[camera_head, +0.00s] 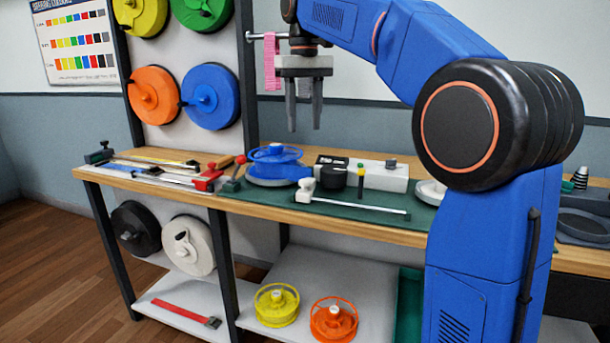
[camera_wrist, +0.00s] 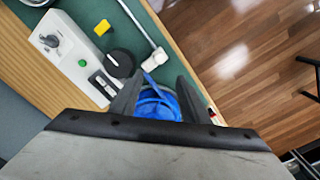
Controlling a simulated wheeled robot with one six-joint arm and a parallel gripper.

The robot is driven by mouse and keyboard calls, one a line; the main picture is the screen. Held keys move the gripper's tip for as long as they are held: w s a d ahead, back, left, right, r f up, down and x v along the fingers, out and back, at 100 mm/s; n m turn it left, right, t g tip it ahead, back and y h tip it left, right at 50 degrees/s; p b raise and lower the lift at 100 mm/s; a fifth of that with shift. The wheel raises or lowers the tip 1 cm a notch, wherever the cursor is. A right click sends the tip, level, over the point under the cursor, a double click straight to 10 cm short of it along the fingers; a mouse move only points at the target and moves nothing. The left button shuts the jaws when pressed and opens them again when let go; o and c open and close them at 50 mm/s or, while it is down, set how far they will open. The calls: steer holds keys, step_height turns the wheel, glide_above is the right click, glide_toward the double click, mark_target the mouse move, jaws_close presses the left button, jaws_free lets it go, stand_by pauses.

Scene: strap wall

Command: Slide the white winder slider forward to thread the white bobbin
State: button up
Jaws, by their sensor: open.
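A white slider block (camera_head: 304,187) sits at the left end of a thin pale rail (camera_head: 365,206) on the green mat. In the wrist view the white block (camera_wrist: 155,60) shows on its rail, just beyond my fingers. A blue bobbin (camera_head: 276,155) sits on a round base left of the block; in the wrist view the blue bobbin (camera_wrist: 157,105) lies partly hidden between my fingers. My gripper (camera_head: 304,126) hangs open and empty above the bench, fingers down; the wrist view also shows my gripper (camera_wrist: 159,80) open. I cannot make out a white bobbin with certainty.
A white control box (camera_head: 385,176) with a black knob (camera_head: 333,177) stands behind the rail. A red clamp (camera_head: 207,180) and several rails lie to the left. Yellow (camera_head: 277,305) and orange (camera_head: 333,319) bobbins stand on the lower shelf. A pink strap (camera_head: 271,62) hangs behind my gripper.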

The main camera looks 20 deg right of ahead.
mark_target(305, 180)
step_height(305, 180, down, 15)
steer(key=shift+r, duration=0.1)
stand_by(0.4)
jaws_close()
